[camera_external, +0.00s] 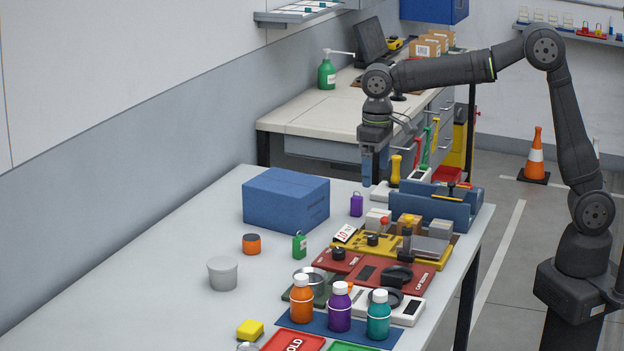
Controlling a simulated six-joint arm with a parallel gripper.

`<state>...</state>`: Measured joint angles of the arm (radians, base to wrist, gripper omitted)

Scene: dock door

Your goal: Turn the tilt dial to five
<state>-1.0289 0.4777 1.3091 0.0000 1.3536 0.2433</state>
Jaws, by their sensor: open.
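Two small black dials show on the table. One dial (372,239) is on a yellow panel (352,243) beside a white card with a number on it. The other dial (338,254) is on a red panel (350,270) with small lettering. I cannot read which dial is marked tilt, nor their settings. My gripper (374,180) points down above the far part of the table, behind the yellow panel and close to the blue tool holder. It is open and apart from both dials; its finger gap is hard to see.
A blue tool holder (432,208) with upright-handled tools stands at the back right. Orange, purple and teal bottles (340,308) stand in front. The table's left side is mostly clear.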

